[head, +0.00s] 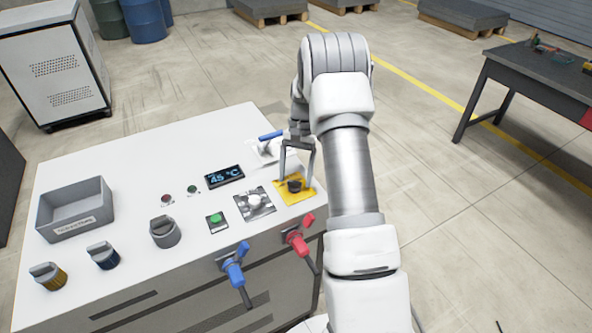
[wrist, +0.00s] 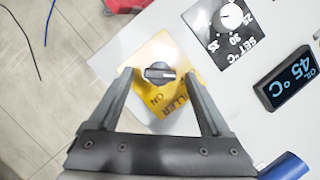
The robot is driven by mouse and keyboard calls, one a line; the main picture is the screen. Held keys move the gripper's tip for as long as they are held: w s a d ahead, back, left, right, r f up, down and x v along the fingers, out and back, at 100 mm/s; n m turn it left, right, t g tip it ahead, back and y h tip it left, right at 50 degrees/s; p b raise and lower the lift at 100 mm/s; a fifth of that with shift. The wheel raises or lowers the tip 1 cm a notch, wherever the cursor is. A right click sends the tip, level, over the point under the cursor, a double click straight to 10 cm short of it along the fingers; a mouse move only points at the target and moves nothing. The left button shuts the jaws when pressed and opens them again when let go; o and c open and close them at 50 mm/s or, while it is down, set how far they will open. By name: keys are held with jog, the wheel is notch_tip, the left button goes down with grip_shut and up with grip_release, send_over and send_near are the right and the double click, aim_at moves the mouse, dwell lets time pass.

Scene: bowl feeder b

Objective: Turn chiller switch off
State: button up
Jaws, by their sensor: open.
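My gripper (head: 295,181) is open and points down at the switch. In the wrist view my gripper (wrist: 159,76) has one finger on each side of the knob, with visible gaps.
Beside the switch are a silver temperature dial (head: 254,202) and a display (head: 225,177) reading 45 °C. A blue-handled valve (head: 271,136) stands behind. Blue (head: 235,272) and red (head: 298,240) levers are on the front edge. A grey bin (head: 76,208) sits left.

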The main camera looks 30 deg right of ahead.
jog(key=v, duration=1.7)
jog(key=shift+r, duration=0.2)
jog(key=shift+w, duration=0.15)
jog(key=s+a+r+n+t+h, duration=0.2)
jog(key=s+a+r+n+t, duration=0.2)
jog(key=s+a+r, duration=0.85)
jog(key=s+a+f+n+t, duration=0.1)
jog(key=s+a+n+t, duration=0.1)
jog(key=s, duration=0.7)
jog(key=s+a+f+n+t+h, duration=0.1)
jog(key=s+a, duration=0.3)
jog(key=s, duration=0.5)
jog(key=shift+s+a+n+t, duration=0.15)
jog(key=shift+a+n+t, duration=0.1)
jog(key=shift+n+t, duration=0.55)
